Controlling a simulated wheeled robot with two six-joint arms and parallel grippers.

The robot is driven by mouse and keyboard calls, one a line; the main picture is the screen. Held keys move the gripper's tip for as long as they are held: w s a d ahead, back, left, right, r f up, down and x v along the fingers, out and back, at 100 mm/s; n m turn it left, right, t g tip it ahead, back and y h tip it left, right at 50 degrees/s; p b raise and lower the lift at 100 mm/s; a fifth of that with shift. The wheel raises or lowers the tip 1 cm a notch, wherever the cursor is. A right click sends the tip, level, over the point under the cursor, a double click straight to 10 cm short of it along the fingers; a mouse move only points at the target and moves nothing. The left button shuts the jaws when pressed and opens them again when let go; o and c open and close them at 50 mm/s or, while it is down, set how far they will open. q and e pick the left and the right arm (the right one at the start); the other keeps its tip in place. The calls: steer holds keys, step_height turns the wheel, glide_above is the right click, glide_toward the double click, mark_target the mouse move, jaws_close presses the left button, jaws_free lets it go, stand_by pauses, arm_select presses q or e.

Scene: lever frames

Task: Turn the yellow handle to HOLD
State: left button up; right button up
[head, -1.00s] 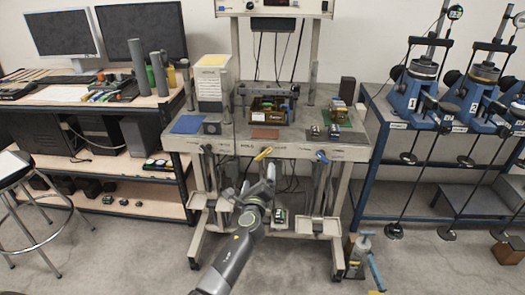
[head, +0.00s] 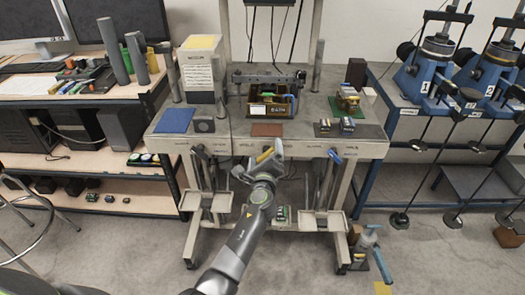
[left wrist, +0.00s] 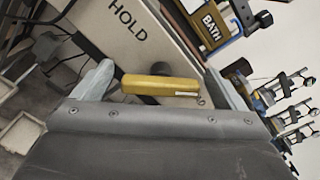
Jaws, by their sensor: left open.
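The yellow handle (head: 265,155) is on the front of the grey bench, partly covered by my left gripper (head: 262,168) in the head view. In the left wrist view the handle (left wrist: 160,86) lies crosswise between the two fingers of my left gripper (left wrist: 160,86), which is open. A gap shows on each side, so the fingers seem apart from it. A pale panel with the black word HOLD (left wrist: 128,20) is just beyond the handle. My right gripper is in neither view.
A blue handle (head: 335,156) is farther right on the same bench front. The bench top holds a blue mat (head: 175,120), a brown mat (head: 267,129) and a labelled box (head: 272,105). A blue rack (head: 395,135) stands right, and a wooden shelf (head: 110,195) left.

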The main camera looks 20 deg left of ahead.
arm_select(q)
steer(key=shift+r, duration=0.1)
steer(key=shift+c, duration=0.4)
steer(key=c, duration=0.9)
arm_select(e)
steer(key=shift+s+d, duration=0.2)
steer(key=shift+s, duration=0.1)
